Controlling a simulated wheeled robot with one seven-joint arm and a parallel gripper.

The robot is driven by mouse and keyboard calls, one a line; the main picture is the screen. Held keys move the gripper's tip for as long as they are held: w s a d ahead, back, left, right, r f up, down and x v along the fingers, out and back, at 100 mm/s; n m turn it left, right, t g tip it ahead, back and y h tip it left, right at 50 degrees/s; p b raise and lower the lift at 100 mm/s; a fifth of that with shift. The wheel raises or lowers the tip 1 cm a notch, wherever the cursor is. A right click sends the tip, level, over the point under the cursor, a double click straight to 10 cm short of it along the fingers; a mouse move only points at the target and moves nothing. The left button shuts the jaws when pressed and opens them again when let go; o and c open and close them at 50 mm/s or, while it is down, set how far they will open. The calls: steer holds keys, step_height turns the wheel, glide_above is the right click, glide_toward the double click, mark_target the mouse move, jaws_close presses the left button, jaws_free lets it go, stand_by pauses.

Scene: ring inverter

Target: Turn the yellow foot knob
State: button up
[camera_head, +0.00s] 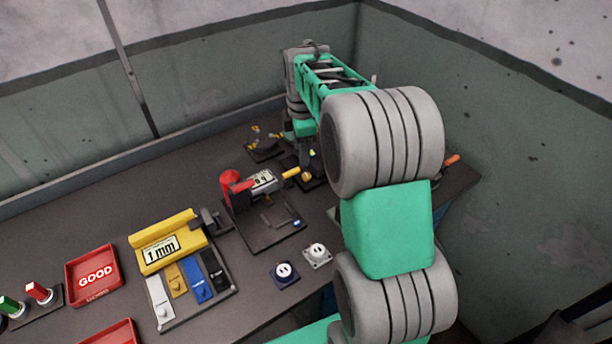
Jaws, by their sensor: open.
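My gripper (302,150) is small in the head view, at the end of my arm near the back of the table. It points down and is open; its fingertips are dark and hard to make out. A yellow cylindrical knob (291,174) sticks out at the right end of a grey device with a display, just below my gripper. A smaller yellow piece (311,153) shows right at my gripper. I cannot tell which of these is the foot knob, or whether my fingers touch either. My arm hides the area to the right.
A red-topped part (230,180) stands on a dark plate (262,236) beside the device. A dark fixture (262,150) with yellow parts lies left of my gripper. Walls close off the back.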

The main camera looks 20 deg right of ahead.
mark_target(307, 175)
steer(key=w+d+f+n, duration=0.2)
steer(key=f, duration=0.1)
steer(key=w+f+n, duration=0.1)
steer(key=f, duration=0.1)
steer(key=shift+w+d+f+g, duration=0.1)
steer(key=shift+w+d+g, duration=0.05)
steer(key=shift+d+g, duration=0.25)
steer(key=shift+w+d+f+n, duration=0.15)
steer(key=shift+f+n, duration=0.15)
steer(key=shift+n, duration=0.2)
step_height(307, 175, down, 8)
steer(key=shift+r+p, duration=0.25)
steer(key=shift+p, duration=0.6)
jaws_close()
